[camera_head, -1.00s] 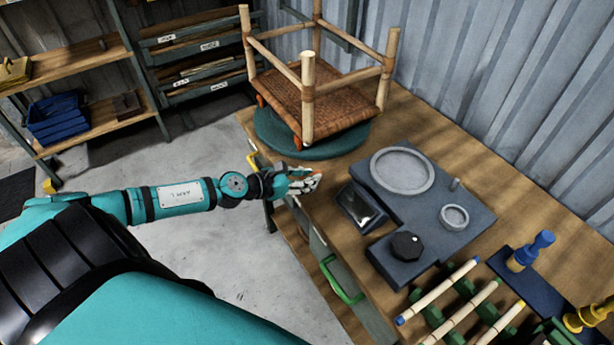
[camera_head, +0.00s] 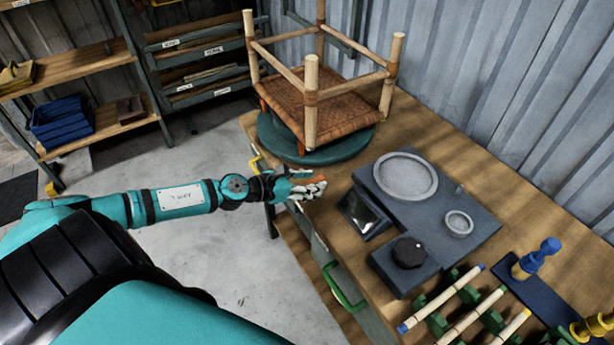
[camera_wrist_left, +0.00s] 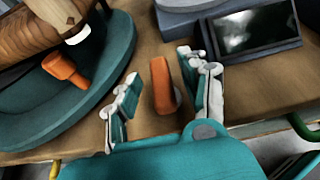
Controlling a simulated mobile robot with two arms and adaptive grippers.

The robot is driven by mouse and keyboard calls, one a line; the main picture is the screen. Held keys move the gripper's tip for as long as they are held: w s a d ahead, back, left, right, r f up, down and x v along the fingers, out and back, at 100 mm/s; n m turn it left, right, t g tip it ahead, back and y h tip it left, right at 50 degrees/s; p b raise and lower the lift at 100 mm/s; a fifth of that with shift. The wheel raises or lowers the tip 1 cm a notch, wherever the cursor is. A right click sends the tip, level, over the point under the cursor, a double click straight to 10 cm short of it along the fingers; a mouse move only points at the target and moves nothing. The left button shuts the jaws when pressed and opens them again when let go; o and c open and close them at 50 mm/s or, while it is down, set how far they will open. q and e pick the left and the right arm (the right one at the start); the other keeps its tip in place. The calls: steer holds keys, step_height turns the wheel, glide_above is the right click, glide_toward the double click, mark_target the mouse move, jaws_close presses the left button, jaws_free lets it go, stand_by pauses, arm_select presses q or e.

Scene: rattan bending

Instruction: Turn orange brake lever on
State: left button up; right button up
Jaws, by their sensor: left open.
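The orange brake lever (camera_wrist_left: 164,86) is a small upright block at the table's edge, beside the green turntable (camera_wrist_left: 112,82). In the left wrist view it stands between the spread fingers of my left gripper (camera_wrist_left: 160,90), with a gap to each finger. In the head view my left gripper (camera_head: 308,186) is at the table's near edge, and a bit of orange shows between its fingers. It is open and holds nothing. My right gripper is out of view.
A rattan-seated stool frame (camera_head: 313,105) lies upside down on the turntable, with an orange clamp (camera_wrist_left: 65,68) near it. A dark grey station (camera_head: 440,225) with a screen (camera_head: 362,212) stands to the right. A green handle (camera_head: 343,290) projects from the table's front.

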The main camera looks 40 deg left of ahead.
arm_select(q)
steer(key=v, duration=1.2)
steer(key=shift+r, duration=0.15)
stand_by(0.4)
steer(key=s+a+f+n+g+y, duration=0.1)
steer(key=s+a+f+n+y, duration=0.3)
steer(key=f+n, duration=0.5)
steer(key=s+a+f+n+y, duration=0.25)
steer(key=a+f+n, duration=0.45)
steer(key=f, duration=0.4)
steer(key=s+d+f+n+g+y, duration=0.1)
steer(key=s+d+f+n+g, duration=0.1)
steer(key=s+f+n, duration=0.45)
steer(key=s+d+f+n+g, duration=0.2)
steer(key=s+f+n, duration=0.2)
steer(key=f, duration=0.5)
steer(key=s+d+f+n+g+h, duration=0.1)
steer(key=s+d+f+n+g, duration=0.2)
steer(key=s+d+f+n, duration=0.3)
steer(key=s+d+f+n+g+h, duration=0.1)
steer(key=s+d+f+n+g, duration=0.2)
steer(key=d, duration=1.3)
steer(key=s+f+n, duration=0.2)
steer(key=s+f, duration=0.3)
steer(key=s, duration=0.2)
steer(key=shift+s+f+n+g, duration=0.2)
steer(key=shift+s+n+g, duration=0.1)
steer(key=shift+s+n, duration=0.05)
